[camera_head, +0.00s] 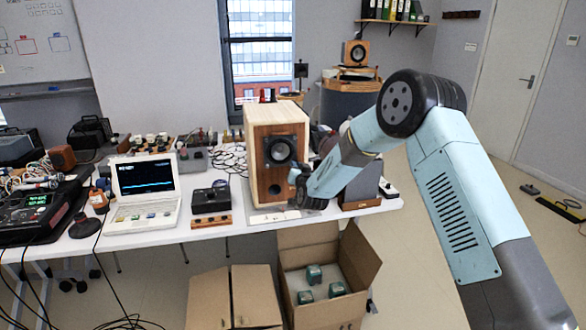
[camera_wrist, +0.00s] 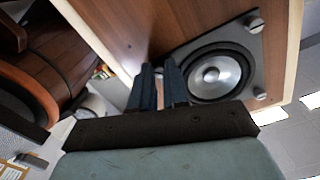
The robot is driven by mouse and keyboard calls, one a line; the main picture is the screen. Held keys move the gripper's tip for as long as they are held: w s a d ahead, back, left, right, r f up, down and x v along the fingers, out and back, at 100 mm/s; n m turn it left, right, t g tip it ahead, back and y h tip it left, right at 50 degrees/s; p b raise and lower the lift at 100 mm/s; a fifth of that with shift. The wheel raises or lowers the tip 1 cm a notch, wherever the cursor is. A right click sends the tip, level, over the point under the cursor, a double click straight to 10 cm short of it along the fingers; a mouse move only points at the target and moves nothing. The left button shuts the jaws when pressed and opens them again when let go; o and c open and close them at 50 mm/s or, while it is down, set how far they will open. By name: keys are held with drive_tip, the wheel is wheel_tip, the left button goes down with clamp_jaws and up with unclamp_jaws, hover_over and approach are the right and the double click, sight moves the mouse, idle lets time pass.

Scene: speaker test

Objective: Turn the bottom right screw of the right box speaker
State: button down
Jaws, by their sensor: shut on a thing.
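The wooden box speaker (camera_head: 262,166) stands on the white table, with a dark driver plate and round cone (camera_head: 279,150) on its front. In the wrist view the cone (camera_wrist: 214,74) fills the middle right. Two silver screw heads show at plate corners, one at the top (camera_wrist: 254,23) and one at the lower right (camera_wrist: 260,93). My gripper (camera_head: 297,177) is at the lower right of the driver in the head view. In the wrist view its narrow dark fingers (camera_wrist: 160,70) are close together at another plate corner, shut on a screw that they hide.
A white laptop (camera_head: 145,190) and a small black device (camera_head: 211,198) stand left of the speaker. A dark boxy object (camera_head: 361,184) on a wooden base is close right of it. An open cardboard box (camera_head: 360,265) is below the table edge.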

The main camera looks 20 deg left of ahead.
drive_tip(key=m, duration=1)
drive_tip(key=shift+s+f, duration=0.1)
drive_tip(key=shift+f, duration=0.15)
idle(0.5)
drive_tip(key=c, duration=1.5)
unclamp_jaws()
drive_tip(key=shift+a, duration=0.1)
drive_tip(key=o, duration=0.4)
drive_tip(key=shift+r, duration=0.15)
drive_tip(key=v, duration=1.3)
drive_tip(key=shift+s+d, duration=0.2)
drive_tip(key=shift+d, duration=0.1)
